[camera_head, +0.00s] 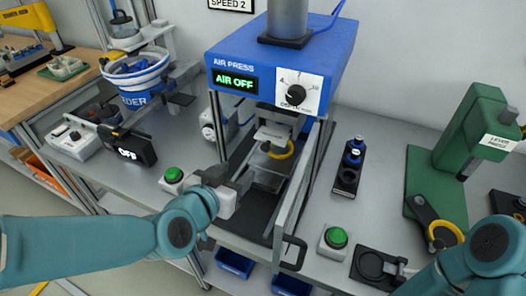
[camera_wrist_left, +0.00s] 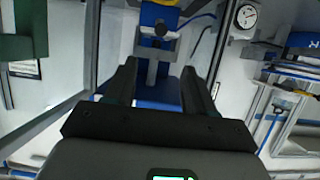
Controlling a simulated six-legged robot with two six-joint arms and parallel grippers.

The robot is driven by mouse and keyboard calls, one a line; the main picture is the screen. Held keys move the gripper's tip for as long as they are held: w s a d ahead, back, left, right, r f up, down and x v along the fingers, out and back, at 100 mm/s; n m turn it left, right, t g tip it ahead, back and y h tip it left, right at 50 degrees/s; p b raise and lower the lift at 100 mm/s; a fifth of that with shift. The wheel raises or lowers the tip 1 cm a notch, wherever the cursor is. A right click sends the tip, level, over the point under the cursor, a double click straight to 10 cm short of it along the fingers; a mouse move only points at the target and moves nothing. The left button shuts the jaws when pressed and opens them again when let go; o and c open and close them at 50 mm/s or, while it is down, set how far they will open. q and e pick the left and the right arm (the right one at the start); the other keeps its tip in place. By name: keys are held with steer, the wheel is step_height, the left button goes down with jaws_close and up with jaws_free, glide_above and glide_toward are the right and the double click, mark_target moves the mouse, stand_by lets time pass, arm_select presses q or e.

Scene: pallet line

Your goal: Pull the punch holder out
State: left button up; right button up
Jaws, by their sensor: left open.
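The blue air press (camera_head: 280,60) stands in the middle, its display reading AIR OFF. Inside its frame hangs a pale grey block (camera_head: 272,133), which seems to be the punch holder, above a yellow ring (camera_head: 280,151). My left gripper (camera_head: 243,178) is at the press's left front, below and left of that block, and apart from it. In the left wrist view its dark fingers (camera_wrist_left: 160,88) are spread with nothing held. A grey block under a blue part (camera_wrist_left: 160,22) shows beyond them. My right arm enters at lower right; its gripper is not visible.
A clear guard door with a black handle (camera_head: 294,253) stands open at the press's right front. Green buttons sit left (camera_head: 173,174) and right (camera_head: 336,237) of it. A blue-and-black tool stand (camera_head: 350,165) and a green press (camera_head: 465,145) are further right.

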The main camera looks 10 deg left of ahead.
mark_target(264, 148)
arm_select(q)
steer(key=x, duration=1.6)
steer(key=shift+w+a+f+p, duration=0.1)
steer(key=shift+f+p, duration=0.15)
steer(key=shift+p, duration=0.1)
jaws_close()
